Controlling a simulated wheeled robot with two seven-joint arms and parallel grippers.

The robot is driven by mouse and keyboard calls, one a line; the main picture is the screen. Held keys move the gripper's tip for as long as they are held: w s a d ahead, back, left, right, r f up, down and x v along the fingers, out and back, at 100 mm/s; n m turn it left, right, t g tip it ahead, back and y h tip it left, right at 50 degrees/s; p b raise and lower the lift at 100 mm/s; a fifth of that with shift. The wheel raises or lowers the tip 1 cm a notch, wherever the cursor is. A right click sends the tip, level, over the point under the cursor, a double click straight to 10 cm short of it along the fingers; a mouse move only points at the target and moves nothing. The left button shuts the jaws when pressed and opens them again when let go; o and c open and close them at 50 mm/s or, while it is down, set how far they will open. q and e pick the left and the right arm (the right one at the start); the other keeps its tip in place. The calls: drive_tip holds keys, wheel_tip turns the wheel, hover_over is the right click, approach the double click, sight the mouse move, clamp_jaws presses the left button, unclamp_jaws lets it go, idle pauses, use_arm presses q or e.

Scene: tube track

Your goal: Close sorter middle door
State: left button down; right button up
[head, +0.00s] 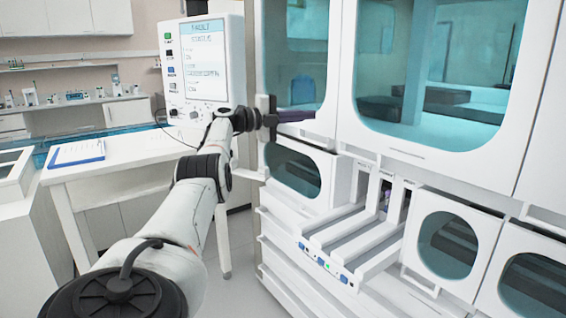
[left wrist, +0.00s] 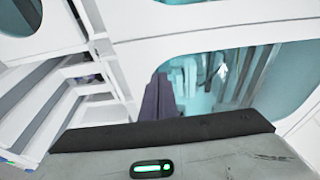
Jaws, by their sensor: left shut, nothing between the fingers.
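The sorter is the large white machine with teal windows that fills the right of the head view. Its large upper door (head: 348,125) has a wide teal window, and a narrower upper door (head: 333,60) stands to its left. I cannot tell which one is the middle door, or whether either is fully shut. My left gripper (head: 298,116) is shut and empty, with dark purple fingers at the lower part of the narrower door's window. In the left wrist view the fingers (left wrist: 158,98) point at a white-framed teal window; contact cannot be told. My right gripper is out of view.
Below the upper doors are a lower left door (head: 325,205) with an oval window, a white open track (head: 350,235) jutting out, and a round-windowed door (head: 408,235). A screen unit (head: 203,70) and a white bench (head: 125,160) with a clipboard (head: 77,153) stand left.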

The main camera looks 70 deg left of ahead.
use_arm(q)
drive_tip(key=s+b, duration=0.7)
drive_tip(key=s, duration=0.2)
drive_tip(key=shift+s+a, duration=0.15)
drive_tip(key=shift+s, duration=0.2)
